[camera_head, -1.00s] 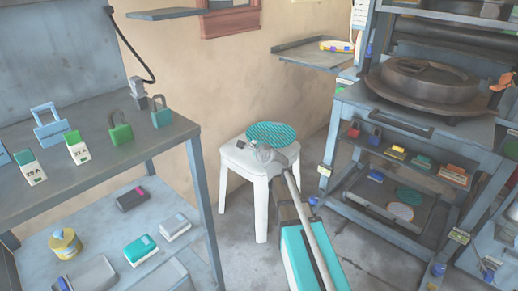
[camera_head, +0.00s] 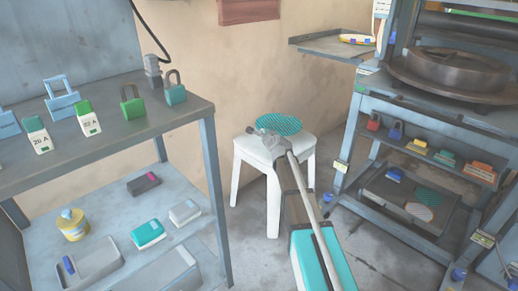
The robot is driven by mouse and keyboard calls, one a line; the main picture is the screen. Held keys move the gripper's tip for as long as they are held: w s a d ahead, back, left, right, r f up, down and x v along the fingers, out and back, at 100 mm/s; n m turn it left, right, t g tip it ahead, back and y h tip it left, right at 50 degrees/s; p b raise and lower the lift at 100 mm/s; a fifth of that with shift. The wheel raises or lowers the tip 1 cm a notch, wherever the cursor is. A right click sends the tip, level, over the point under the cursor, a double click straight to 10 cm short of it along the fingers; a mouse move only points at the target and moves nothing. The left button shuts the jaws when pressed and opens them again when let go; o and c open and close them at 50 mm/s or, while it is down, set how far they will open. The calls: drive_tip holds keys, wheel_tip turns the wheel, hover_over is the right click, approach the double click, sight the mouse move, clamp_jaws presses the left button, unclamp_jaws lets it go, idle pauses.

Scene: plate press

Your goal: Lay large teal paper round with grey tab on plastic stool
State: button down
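A large teal striped paper round (camera_head: 280,124) shows at the back of the white plastic stool (camera_head: 250,150), over its rear edge in the picture. I cannot tell whether it rests on the seat or hangs just above it. My gripper (camera_head: 271,137) is at the round's near left edge, over the seat. The fingers are small and grey, and I cannot make out whether they are shut on the round. The grey tab cannot be told apart from the gripper, which covers that edge.
A shelf unit (camera_head: 180,118) with padlocks and boxes stands at the left. The press frame (camera_head: 352,125) stands at the right, with a smaller teal round (camera_head: 427,196) and a pale striped round (camera_head: 419,211) on its low shelf. A wall tray (camera_head: 325,50) is behind.

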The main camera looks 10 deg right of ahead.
sight(261, 148)
drive_tip(key=shift+w+a+f+b, duration=0.15)
drive_tip(key=shift+w+f+b, duration=1.25)
drive_tip(key=shift+f, duration=0.35)
drive_tip(key=shift+w+f+b, duration=0.55)
drive_tip(key=shift+f+b, duration=0.1)
drive_tip(key=shift+f, duration=0.05)
drive_tip(key=shift+s+f+b, duration=0.1)
drive_tip(key=shift+f+b, duration=1.25)
drive_tip(key=c, duration=0.8)
unclamp_jaws()
drive_tip(key=shift+s+r, duration=0.1)
drive_tip(key=shift+s, duration=0.05)
drive_tip(key=p+v, duration=0.3)
drive_tip(key=v, duration=0.8)
drive_tip(key=shift+s+r, duration=0.15)
drive_tip(key=shift+s, duration=0.2)
